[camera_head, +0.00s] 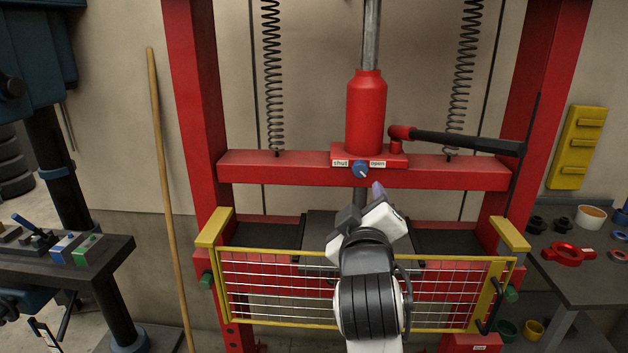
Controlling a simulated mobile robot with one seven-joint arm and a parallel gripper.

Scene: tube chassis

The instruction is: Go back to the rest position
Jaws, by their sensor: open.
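My arm rises from the bottom centre in front of a red shop press. My gripper (372,203) is at its far end, pointing away from me towards the press. It is open, and I see nothing held in it. Its own body and wrist hide part of the fingers. The gripper shows just below the blue valve knob (361,169) on the press; I cannot tell the gap between them. The knob sits between labels reading "shut" and "open".
A yellow-framed mesh guard (270,290) spans the press front behind my arm. The red jack (367,110) has a black-gripped lever (455,142) reaching right. A wooden pole (166,190) leans at left. Benches with tools (110,250) and parts (590,275) flank the press.

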